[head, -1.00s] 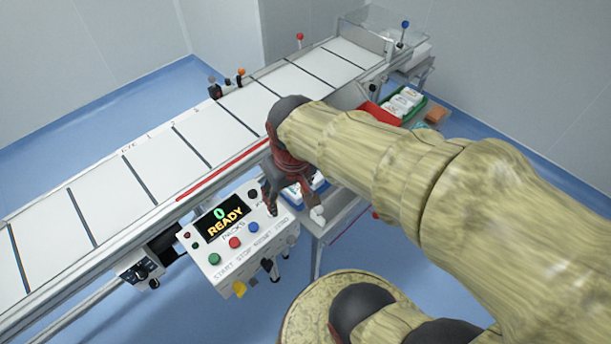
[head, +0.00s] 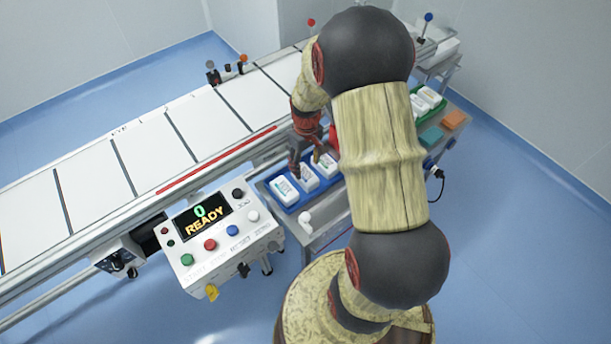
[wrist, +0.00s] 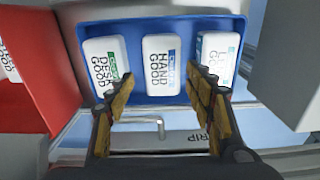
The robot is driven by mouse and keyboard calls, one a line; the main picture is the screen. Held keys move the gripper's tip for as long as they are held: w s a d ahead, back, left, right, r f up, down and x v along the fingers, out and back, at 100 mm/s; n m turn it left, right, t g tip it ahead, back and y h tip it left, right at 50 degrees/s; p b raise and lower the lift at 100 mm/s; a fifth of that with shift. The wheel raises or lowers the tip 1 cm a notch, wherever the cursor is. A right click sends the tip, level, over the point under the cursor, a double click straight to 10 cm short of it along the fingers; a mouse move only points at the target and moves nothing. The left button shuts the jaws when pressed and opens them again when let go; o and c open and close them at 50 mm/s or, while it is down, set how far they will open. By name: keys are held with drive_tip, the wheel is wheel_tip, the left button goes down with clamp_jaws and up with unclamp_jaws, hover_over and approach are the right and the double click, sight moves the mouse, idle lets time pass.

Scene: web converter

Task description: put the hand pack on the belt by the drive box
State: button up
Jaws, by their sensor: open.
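The hand pack (wrist: 162,62), white and lettered HAND GOOD, lies in the middle of a row of three packs in a blue tray (wrist: 185,14) in the wrist view. A DESK GOOD pack (wrist: 104,62) is left of it and a partly hidden pack (wrist: 218,52) right of it. My gripper (wrist: 158,82) is open and empty, its fingers apart on either side of the hand pack's near end. In the head view my gripper (head: 307,160) is over the blue tray (head: 266,190). The white belt (head: 150,150) runs beside the tray. I cannot tell for sure which unit is the drive box.
A control box (head: 225,245) showing READY stands left of the tray. A grey unit with a black knob (head: 120,262) hangs under the belt edge. A red bin (wrist: 22,90) adjoins the tray. A green tray (head: 436,112) of packs lies beyond. The visible near belt is clear.

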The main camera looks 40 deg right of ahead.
sight(305, 174)
wheel_tip(305, 174, down, 7)
drive_tip(key=b, duration=0.3)
drive_tip(key=shift+w+a, duration=0.1)
drive_tip(key=shift+r, duration=0.1)
drive_tip(key=shift+c, duration=0.7)
drive_tip(key=c, duration=1)
